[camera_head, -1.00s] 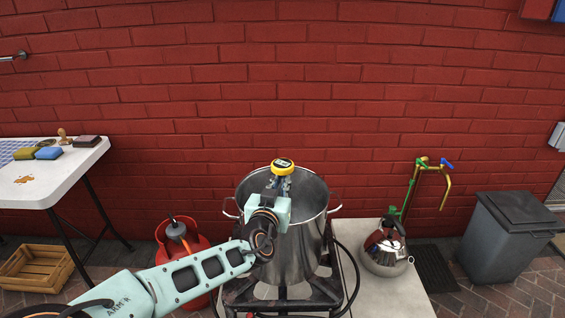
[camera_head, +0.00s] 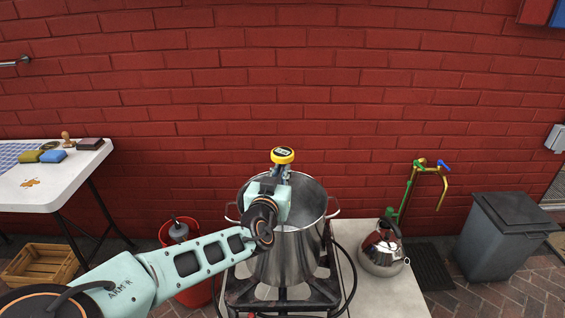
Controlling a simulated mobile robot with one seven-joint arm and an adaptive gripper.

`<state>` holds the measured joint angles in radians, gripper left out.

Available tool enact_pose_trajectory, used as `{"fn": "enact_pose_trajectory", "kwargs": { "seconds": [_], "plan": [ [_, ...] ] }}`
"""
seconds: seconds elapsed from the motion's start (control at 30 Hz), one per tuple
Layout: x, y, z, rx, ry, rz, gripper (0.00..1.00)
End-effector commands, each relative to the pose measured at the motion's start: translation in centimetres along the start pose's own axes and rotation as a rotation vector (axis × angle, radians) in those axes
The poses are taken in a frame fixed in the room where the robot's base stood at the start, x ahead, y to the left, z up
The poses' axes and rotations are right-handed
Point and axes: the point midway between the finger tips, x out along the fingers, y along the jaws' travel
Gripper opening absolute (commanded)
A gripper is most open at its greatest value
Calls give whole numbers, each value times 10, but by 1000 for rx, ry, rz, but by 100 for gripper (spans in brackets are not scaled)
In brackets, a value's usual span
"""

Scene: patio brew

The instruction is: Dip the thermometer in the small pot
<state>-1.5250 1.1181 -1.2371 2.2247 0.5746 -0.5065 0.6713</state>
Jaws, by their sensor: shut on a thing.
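The thermometer (camera_head: 282,156) has a yellow round head with a dark display, seen above the far rim of a large steel pot. My gripper (camera_head: 281,175) is shut on it just below the head. The thermometer's stem is hidden behind my gripper and arm, so I cannot tell whether it reaches into the pot. The steel pot (camera_head: 290,255) stands on a black burner stand, with a handle on each side. It is the only pot in view. My gripper is over the pot's opening.
A steel kettle (camera_head: 382,252) stands on the pale surface (camera_head: 385,298) right of the pot. A green and brass tap (camera_head: 415,185) is behind it. A grey bin (camera_head: 505,235) is at right.

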Motion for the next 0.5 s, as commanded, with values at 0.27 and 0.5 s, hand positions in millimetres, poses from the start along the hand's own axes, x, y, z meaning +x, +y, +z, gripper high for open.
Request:
{"fn": "enact_pose_trajectory", "kwargs": {
  "seconds": [0.27,0.5],
  "plan": [
    [-6,0,-39,2,1,0,0],
    [-10,1,-68,1,1,0,0]
  ]
}}
